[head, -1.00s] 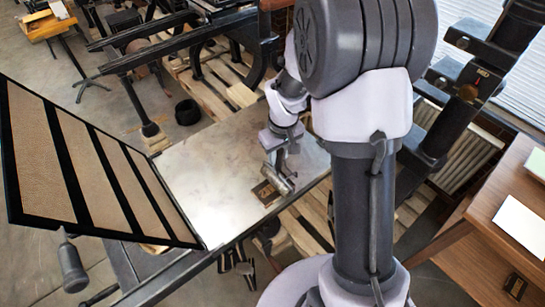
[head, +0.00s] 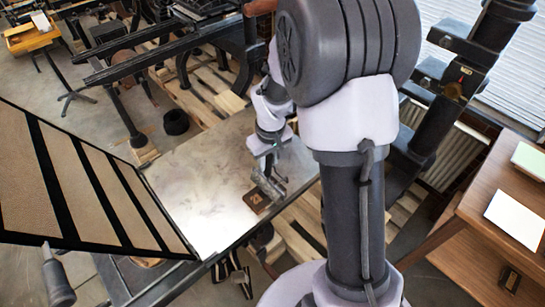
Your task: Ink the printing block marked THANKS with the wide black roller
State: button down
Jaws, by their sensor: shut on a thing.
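A small brown printing block (head: 257,200) lies on the pale metal press bed (head: 196,200), near its front edge. Its marking is too small to read. My gripper (head: 268,166) points down just above and behind the block and is shut on a roller (head: 270,186). The roller looks grey and shiny here, and its width and colour are hard to judge. It lies at the upper right edge of the block; I cannot tell whether it touches the block or hovers over it. The gripper's fingers partly hide the roller's handle.
A hinged frame with tan panels (head: 85,190) rises at the bed's left. Wooden pallets (head: 300,230) lie below. The bed's left part is clear.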

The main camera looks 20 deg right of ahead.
jog(key=shift+s+a+b, duration=0.8)
jog(key=shift+s+a, duration=0.25)
jog(key=shift+a, duration=2.1)
jog(key=shift+w+d+f, duration=0.1)
jog(key=shift+w+d, duration=0.3)
jog(key=shift+d, duration=0.8)
jog(key=shift+w+d+r, duration=0.1)
jog(key=shift+w+d, duration=0.3)
jog(key=shift+d, duration=0.8)
jog(key=shift+w+d+f, duration=0.1)
jog(key=shift+w+d, duration=0.3)
jog(key=shift+d, duration=0.8)
jog(key=s+a+b, duration=0.1)
jog(key=s+a, duration=0.1)
jog(key=a, duration=0.5)
jog(key=shift+s+r, duration=0.15)
jog(key=shift+r, duration=0.05)
